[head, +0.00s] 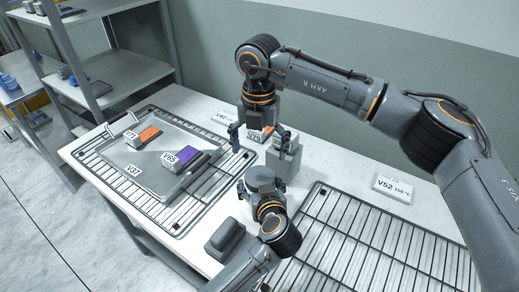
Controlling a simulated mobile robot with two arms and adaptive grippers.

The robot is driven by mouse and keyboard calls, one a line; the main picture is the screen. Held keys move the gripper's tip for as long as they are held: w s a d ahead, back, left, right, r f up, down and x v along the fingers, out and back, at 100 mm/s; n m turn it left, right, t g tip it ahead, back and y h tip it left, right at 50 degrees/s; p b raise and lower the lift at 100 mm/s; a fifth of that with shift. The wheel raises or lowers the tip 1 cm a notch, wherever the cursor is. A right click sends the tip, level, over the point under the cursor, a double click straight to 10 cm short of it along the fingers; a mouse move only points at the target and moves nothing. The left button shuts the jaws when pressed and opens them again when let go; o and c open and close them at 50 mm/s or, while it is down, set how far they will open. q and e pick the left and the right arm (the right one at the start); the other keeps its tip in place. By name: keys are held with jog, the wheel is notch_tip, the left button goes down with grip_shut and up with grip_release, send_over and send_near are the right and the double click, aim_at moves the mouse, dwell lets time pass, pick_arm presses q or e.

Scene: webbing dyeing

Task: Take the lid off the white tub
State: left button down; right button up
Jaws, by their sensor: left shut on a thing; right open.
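My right gripper (261,142) comes down from above with its fingers spread.
At left a grey tray (141,180) marked V37 sits on a wire rack (97,177) and holds orange and purple labelled blocks. A bare wire rack (375,255) fills the front right. A dark grey box (225,236) stands near the front. A V52 card (393,188) lies at right.

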aim_at(260, 176)
jog(key=m, duration=0.4)
jog(key=shift+f, duration=4)
jog(key=shift+c, duration=0.4)
jog(key=c, duration=1.1)
jog(key=n, duration=0.5)
jog(key=shift+n, duration=0.3)
jog(key=n, duration=0.5)
jog(key=shift+n, duration=0.4)
jog(key=n, duration=0.5)
jog(key=shift+n, duration=0.4)
jog(key=n, duration=0.5)
jog(key=shift+n, duration=0.3)
